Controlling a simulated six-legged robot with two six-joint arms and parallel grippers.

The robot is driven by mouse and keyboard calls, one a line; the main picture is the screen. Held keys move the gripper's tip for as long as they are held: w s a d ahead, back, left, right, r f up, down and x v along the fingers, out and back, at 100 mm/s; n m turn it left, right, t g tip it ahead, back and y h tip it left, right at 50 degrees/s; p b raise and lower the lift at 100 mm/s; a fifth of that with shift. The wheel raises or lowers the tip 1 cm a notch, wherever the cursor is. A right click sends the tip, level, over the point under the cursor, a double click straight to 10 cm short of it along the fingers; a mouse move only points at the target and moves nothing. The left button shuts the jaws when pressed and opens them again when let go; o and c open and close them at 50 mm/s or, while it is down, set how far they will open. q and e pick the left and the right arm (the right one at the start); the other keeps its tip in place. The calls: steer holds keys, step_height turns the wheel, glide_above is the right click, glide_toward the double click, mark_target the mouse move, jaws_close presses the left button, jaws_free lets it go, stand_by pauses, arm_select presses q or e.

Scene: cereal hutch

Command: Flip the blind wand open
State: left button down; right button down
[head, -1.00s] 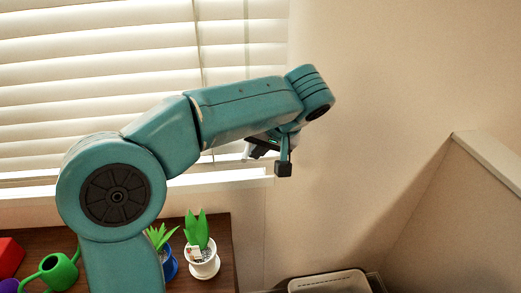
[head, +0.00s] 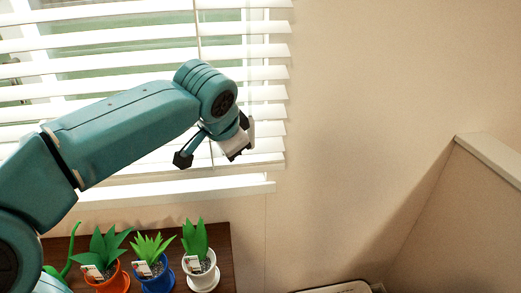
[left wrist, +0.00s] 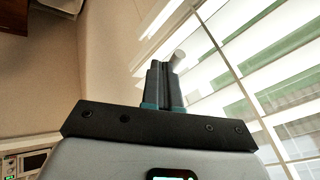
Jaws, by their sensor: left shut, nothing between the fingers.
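The white window blind (head: 262,72) hangs at the left of the head view. Its slats are tilted open, with green and bright light showing between them. The slats also show at the right of the left wrist view (left wrist: 240,45). The thin wand (head: 198,25) hangs down the front of the blind, and my arm hides part of it. My left gripper (head: 237,154) is in front of the lower right part of the blind. In the left wrist view its fingers (left wrist: 160,75) are shut and empty. A pale rod end (left wrist: 178,57), which looks like the wand, is close beside the fingertips; contact is unclear.
Potted plants in orange (head: 112,279), blue (head: 154,277) and white (head: 201,271) pots stand on a dark wooden top (head: 226,250) below the sill (head: 225,187). A low partition (head: 480,190) is at the right. The wall right of the blind is bare.

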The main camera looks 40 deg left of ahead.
arm_select(q)
steer(key=shift+w+a+m, duration=0.15)
steer(key=shift+w+m, duration=0.15)
steer(key=shift+w, duration=0.45)
arm_select(e)
steer(key=shift+a+r, duration=0.2)
steer(key=shift+a, duration=0.25)
arm_select(q)
steer(key=shift+a+p, duration=0.1)
steer(key=shift+p, duration=0.2)
